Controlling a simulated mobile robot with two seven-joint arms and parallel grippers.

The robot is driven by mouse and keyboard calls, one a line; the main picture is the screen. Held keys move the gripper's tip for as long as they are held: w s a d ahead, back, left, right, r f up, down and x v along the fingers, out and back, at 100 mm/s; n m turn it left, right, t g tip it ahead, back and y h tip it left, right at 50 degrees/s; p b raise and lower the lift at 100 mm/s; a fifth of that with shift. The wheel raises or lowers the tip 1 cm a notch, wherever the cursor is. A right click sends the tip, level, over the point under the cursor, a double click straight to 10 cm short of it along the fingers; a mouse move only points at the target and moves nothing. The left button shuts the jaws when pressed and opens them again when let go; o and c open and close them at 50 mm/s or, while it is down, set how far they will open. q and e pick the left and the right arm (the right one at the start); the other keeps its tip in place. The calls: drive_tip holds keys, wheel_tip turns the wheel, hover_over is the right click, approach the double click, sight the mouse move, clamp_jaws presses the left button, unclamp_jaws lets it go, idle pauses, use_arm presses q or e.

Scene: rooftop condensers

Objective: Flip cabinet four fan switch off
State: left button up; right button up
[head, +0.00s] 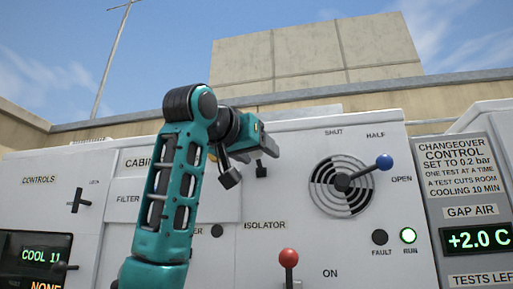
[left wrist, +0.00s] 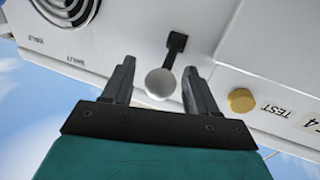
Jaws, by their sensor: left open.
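A lever with a pale round knob (left wrist: 160,84) sticks out of a dark slot on the white cabinet face in the left wrist view. My left gripper (left wrist: 158,70) is open, with one finger on each side of the knob and gaps visible to both. In the head view my left gripper (head: 246,172) is in front of the cabinet's (head: 285,215) upper part, and the pale knob is hidden behind it. A cabinet label is partly covered by my arm, so its number cannot be read there. My right gripper is not in view.
A blue-knobbed damper lever (head: 384,162) sits by the round vent (head: 342,184). A red-knobbed lever (head: 288,258) is below the ISOLATOR label. A yellow button (left wrist: 241,101) beside a TEST label is close to my gripper. A changeover panel (head: 465,170) stands at the right.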

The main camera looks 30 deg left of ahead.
use_arm(q)
clamp_jaws()
idle(0.6)
